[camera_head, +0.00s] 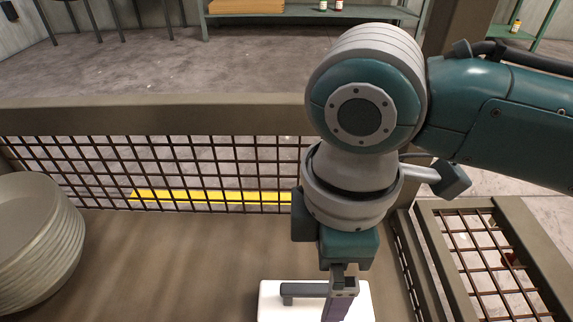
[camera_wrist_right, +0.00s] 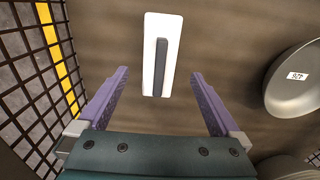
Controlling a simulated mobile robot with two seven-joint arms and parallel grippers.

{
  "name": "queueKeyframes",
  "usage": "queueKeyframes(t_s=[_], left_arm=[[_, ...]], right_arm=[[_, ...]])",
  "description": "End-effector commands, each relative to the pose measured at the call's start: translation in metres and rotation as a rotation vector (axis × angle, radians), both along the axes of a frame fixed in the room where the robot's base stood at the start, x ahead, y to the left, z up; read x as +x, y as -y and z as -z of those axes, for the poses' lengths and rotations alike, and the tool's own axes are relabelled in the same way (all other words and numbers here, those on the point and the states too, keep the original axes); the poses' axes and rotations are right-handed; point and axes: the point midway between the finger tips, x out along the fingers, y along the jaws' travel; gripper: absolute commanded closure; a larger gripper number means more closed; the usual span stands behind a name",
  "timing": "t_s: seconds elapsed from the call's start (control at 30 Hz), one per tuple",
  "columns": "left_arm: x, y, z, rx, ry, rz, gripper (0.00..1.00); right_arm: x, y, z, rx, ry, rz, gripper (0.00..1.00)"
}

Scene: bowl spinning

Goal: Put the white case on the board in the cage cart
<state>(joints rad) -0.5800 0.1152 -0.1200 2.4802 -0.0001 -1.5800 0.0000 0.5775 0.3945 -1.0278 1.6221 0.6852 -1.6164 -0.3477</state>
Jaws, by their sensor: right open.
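The white case (camera_head: 269,306), with a dark grey handle (camera_head: 300,289) on top, rests on the brown board (camera_head: 190,270) inside the mesh-walled cage cart. The right wrist view shows the case (camera_wrist_right: 150,60) upright in the picture, with its handle (camera_wrist_right: 161,68) facing the camera. My right gripper (camera_head: 339,305) points down over the case; its purple fingers (camera_wrist_right: 158,105) are spread apart with nothing between them. In the wrist view the case lies beyond the fingertips. My right wrist and fingers cover part of the case in the head view. My left gripper does not show.
A stack of grey bowls (camera_head: 35,245) stands on the board at the left; a labelled bowl (camera_wrist_right: 298,85) shows in the wrist view. The cart's mesh wall (camera_head: 220,165) runs along the back, and a mesh panel (camera_head: 490,255) is at the right. Bare board lies between stack and case.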

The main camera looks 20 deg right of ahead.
Motion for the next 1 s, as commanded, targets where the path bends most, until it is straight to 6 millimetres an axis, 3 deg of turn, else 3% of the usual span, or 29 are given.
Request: queueKeyframes(t_s=[0.03, 0.13, 0.4, 0.57, 0.7, 0.83, 1.0], left_arm=[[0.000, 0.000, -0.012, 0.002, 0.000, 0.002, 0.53], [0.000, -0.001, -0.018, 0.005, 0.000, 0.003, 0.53], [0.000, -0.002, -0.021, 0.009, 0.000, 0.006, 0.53], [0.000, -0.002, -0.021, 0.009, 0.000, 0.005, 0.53], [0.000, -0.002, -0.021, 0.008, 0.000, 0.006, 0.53], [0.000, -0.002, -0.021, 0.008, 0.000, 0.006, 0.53], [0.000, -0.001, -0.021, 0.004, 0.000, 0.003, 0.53]], right_arm=[[0.000, 0.000, -0.016, 0.000, 0.002, 0.000, 0.00], [0.000, 0.000, -0.028, 0.001, 0.001, 0.001, 0.00], [-0.002, -0.002, -0.036, 0.008, -0.001, 0.004, 0.00], [-0.023, -0.029, -0.034, 0.119, 0.017, 0.073, 0.00], [-0.046, -0.047, -0.041, 0.276, 0.064, 0.296, 0.00], [-0.062, -0.024, -0.049, 0.337, 0.124, 0.601, 0.00], [-0.088, 0.038, -0.053, 0.278, 0.207, 0.941, 0.00]])
